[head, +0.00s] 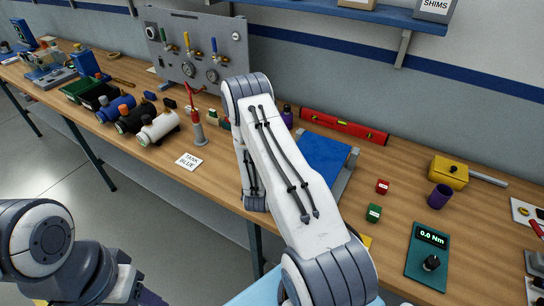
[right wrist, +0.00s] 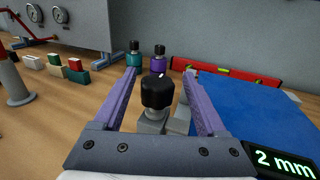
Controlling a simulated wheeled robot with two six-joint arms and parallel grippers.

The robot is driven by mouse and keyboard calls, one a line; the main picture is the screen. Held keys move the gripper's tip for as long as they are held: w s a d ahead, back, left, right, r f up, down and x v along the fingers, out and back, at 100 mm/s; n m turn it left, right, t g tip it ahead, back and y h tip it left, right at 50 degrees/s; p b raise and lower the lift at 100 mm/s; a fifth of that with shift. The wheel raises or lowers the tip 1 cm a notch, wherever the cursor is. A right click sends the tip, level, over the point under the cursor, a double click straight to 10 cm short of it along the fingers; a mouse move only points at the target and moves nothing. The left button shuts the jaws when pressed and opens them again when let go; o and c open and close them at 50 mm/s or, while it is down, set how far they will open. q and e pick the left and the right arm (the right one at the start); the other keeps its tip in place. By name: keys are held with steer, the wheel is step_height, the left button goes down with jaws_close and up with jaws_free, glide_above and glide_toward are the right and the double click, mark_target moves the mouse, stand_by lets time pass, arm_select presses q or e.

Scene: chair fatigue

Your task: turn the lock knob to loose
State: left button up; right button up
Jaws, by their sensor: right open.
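The lock knob (right wrist: 157,92) is black with a small white mark on its top edge. It stands on a grey metal block (right wrist: 178,120) beside a blue plate (right wrist: 240,105). In the right wrist view my right gripper (right wrist: 158,78) is open, with its purple fingers on either side of the knob and gaps to both. My right arm hides the knob and gripper in the head view, where the blue plate (head: 322,158) shows behind the arm. My left gripper (head: 150,298) is barely in view at the bottom edge, away from the bench.
A teal bottle (right wrist: 133,52) and a purple bottle (right wrist: 158,60) stand behind the knob. A red level (head: 343,126) lies by the wall. A red-topped grey stand (head: 197,125) is left of my right arm. A teal torque meter (head: 427,262) lies at right.

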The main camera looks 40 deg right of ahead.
steer(key=b+v, duration=0.2)
steer(key=v, duration=0.6)
steer(key=shift+s+a+b, duration=0.2)
steer(key=shift+s+b, duration=0.1)
steer(key=shift+b, duration=0.1)
